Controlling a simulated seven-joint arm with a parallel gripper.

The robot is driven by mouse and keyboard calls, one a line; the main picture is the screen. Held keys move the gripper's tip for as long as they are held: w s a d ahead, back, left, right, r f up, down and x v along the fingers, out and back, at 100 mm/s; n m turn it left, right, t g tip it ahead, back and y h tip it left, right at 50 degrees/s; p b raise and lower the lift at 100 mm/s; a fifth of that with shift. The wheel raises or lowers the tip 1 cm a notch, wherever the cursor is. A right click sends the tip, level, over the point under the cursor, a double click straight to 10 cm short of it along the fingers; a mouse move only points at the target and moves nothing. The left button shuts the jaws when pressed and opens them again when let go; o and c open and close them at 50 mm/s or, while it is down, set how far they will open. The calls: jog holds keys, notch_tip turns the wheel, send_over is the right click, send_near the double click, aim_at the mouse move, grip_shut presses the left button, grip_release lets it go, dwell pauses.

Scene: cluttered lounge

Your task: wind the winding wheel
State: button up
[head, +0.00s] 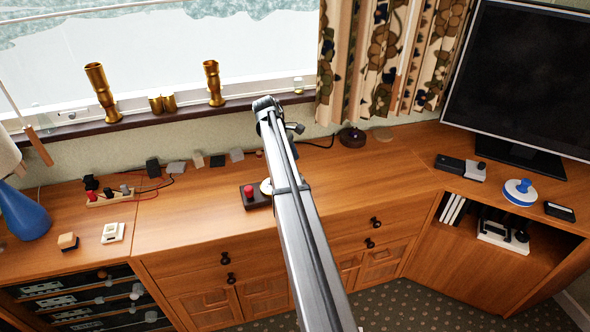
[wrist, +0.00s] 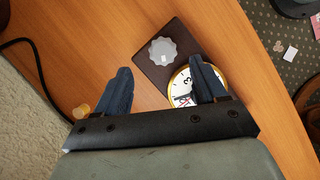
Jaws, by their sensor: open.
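The winding wheel (wrist: 163,52) is a grey scalloped knob on a square dark brown base (wrist: 150,73), seen in the wrist view just beyond my gripper's fingertips. My gripper (wrist: 160,66) is open, its two dark fingers apart with nothing held between them. The wheel appears slightly beyond and between the finger lines; I see no contact. A yellow-rimmed clock (wrist: 179,83) lies beside the base, partly covered by the right finger. In the head view my arm crosses the desk middle and the wheel cannot be made out; my fingers are not clear there.
A dark box with a red button (head: 249,192) sits left of my arm on the desk (head: 190,215). A small amber cup (wrist: 81,111) and a black cable (wrist: 30,60) lie near the wall. A blue-and-white round object (head: 520,191) stands at right. The desk right of my arm is mostly clear.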

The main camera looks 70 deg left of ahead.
jog(key=v, duration=0.7)
jog(key=w+d+f+m, duration=0.2)
jog(key=w+d+f, duration=0.2)
jog(key=w+d, duration=0.3)
jog(key=w+d+f+m+g, duration=0.1)
jog(key=w+d+f, duration=0.3)
jog(key=w+d, duration=0.4)
jog(key=w+d+f+m, duration=0.4)
jog(key=w+d, duration=0.3)
jog(key=w, duration=1)
jog(key=shift+d+f+g, duration=0.15)
jog(key=shift+f+g, duration=0.05)
jog(key=shift+g, duration=0.2)
